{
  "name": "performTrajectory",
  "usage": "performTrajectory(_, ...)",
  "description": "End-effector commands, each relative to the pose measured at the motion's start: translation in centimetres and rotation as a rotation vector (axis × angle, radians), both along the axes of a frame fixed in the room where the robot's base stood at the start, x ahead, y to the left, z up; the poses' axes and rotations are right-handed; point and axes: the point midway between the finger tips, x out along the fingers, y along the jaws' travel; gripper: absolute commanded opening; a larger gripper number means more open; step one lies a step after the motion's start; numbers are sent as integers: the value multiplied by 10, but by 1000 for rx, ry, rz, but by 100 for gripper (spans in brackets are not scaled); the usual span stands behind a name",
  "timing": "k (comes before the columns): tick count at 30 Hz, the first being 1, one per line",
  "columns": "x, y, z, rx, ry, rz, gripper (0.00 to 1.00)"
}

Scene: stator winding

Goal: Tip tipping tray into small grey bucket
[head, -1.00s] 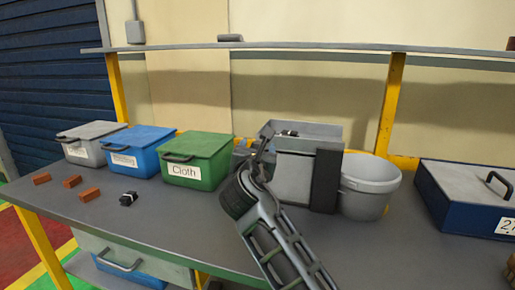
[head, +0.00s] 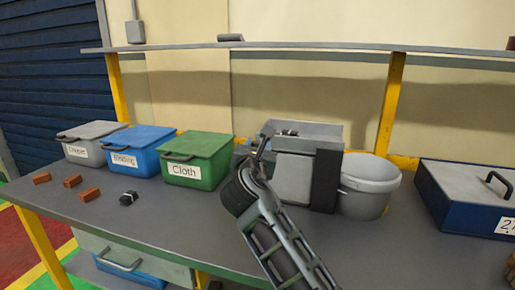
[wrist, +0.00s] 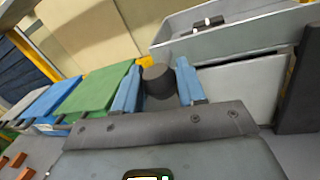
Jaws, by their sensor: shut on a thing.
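The tipping tray (head: 318,131) is a grey open-topped trough with small dark and white pieces inside, on a grey stand with a dark upright post (head: 326,180). It looks about level. In the wrist view the tray (wrist: 225,42) fills the upper right. My gripper (head: 263,146) is at the tray's left end. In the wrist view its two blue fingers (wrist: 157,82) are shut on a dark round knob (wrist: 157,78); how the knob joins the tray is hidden. The small grey bucket (head: 368,194) stands upright just right of the post; its inside is mostly hidden.
Grey, blue (head: 140,150) and green (head: 198,158) lidded bins stand left on the bench (head: 180,225). Several orange-brown blocks and a dark piece (head: 129,198) lie in front. A dark blue case (head: 465,200) stands right of the bucket. A shelf (head: 320,46) runs above.

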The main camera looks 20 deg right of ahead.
Motion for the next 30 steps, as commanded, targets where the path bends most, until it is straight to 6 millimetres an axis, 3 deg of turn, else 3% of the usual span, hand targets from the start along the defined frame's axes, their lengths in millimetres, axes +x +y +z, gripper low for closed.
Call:
performTrajectory(14,-1,0,4,15,-10,-1,0)
performTrajectory(30,-6,-8,48,184,-136,0,0)
